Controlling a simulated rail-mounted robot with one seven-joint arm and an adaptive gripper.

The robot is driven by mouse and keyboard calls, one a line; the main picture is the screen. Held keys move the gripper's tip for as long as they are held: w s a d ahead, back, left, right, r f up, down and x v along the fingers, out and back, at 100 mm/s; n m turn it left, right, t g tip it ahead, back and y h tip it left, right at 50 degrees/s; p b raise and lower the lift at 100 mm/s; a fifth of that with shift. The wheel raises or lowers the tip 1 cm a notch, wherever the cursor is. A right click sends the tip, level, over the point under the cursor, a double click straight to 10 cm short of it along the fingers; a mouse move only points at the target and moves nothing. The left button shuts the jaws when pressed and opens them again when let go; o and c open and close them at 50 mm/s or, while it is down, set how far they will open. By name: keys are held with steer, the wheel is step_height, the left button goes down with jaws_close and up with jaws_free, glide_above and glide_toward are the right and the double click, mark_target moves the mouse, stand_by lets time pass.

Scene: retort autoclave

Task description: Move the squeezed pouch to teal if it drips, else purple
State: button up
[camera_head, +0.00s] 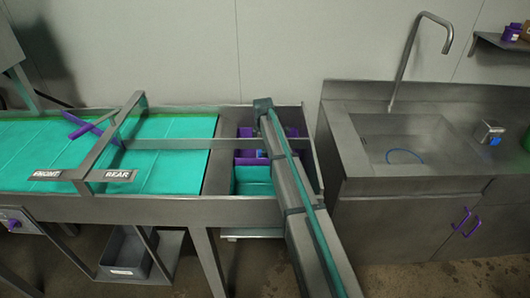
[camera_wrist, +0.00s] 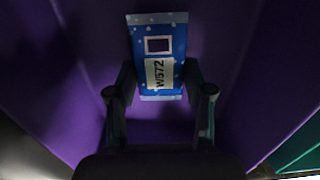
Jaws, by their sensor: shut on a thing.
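In the wrist view a blue pouch (camera_wrist: 174,46) with white spots and a label reading W572 sits between the fingers of my gripper (camera_wrist: 160,82). The fingers are shut on its sides near the lower half. No drops show on the part I see. Purple walls (camera_wrist: 65,70) surround the pouch and gripper; whether the pouch touches the bottom I cannot tell. In the head view the purple bin (camera_head: 246,161) lies behind the teal bin (camera_head: 253,187), at the right end of the bench. My arm covers part of both bins and hides the gripper.
A teal belt (camera_head: 165,160) with a metal frame and FRONT and REAR signs (camera_head: 119,175) lies left of the bins. A crossbar (camera_head: 190,144) spans the bench. A steel sink (camera_head: 405,150) with a tall tap (camera_head: 408,50) stands right. A grey tub (camera_head: 125,251) sits below.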

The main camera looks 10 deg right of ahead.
steer(key=shift+f, duration=0.65)
steer(key=o, duration=1.2)
steer(key=shift+f, duration=0.15)
steer(key=shift+c, duration=0.2)
step_height(320, 180, up, 12)
steer(key=b, duration=0.4)
steer(key=shift+a+r, duration=0.2)
